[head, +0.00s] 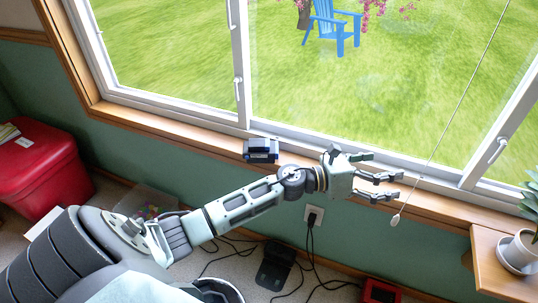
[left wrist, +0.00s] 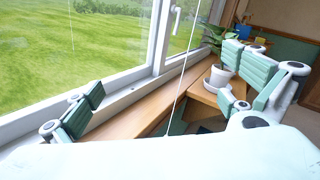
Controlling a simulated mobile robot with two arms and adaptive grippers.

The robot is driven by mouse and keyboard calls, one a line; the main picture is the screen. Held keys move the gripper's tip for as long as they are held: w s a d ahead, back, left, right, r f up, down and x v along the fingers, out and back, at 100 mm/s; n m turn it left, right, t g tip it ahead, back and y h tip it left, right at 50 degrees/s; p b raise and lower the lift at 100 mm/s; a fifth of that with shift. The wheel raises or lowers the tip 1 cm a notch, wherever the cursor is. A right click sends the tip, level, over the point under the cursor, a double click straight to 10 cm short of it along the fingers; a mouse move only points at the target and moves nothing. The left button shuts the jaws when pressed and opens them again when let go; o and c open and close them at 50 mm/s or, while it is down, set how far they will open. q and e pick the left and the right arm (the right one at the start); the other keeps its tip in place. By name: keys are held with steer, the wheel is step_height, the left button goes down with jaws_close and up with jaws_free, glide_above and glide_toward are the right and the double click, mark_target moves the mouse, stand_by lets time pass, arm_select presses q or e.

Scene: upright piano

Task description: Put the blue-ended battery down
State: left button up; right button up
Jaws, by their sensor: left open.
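A dark block-shaped object with blue and pale parts (head: 261,150) sits on the wooden window sill, left of my gripper. It may be the blue-ended battery, but it is too small to be sure. My left gripper (head: 384,177) reaches over the sill to the right of this object, apart from it. Its fingers are spread and nothing shows between them. In the left wrist view, the open fingers (left wrist: 165,95) stand wide apart with the sill between them. My right gripper is not in view.
A potted plant in a white pot (head: 520,250) stands on a wooden surface (head: 490,262) at the right. A thin hanging cord (head: 440,120) passes close to my gripper. A red cooler (head: 40,165) stands at the left. Cables and a dark device (head: 276,266) lie on the floor.

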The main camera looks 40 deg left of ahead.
arm_select(q)
steer(key=s+a+f+n+y, duration=0.3)
steer(key=f+n+y, duration=0.1)
steer(key=f+n, duration=0.4)
steer(key=s+a+f+n+y, duration=0.4)
steer(key=f+n, duration=0.1)
steer(key=n, duration=0.5)
steer(key=s+a+f+n+y, duration=0.3)
steer(key=f+n+y, duration=0.1)
steer(key=f+n, duration=0.4)
steer(key=s+d+f+n+g, duration=0.1)
steer(key=s+f+n+g, duration=0.4)
steer(key=s, duration=0.8)
steer(key=s+d+f+n+g, duration=0.2)
steer(key=s+f+n+g, duration=0.4)
steer(key=s, duration=0.7)
step_height(320, 180, down, 4)
steer(key=shift+r+n, duration=0.15)
steer(key=shift+n, duration=0.85)
steer(key=shift+s, duration=0.15)
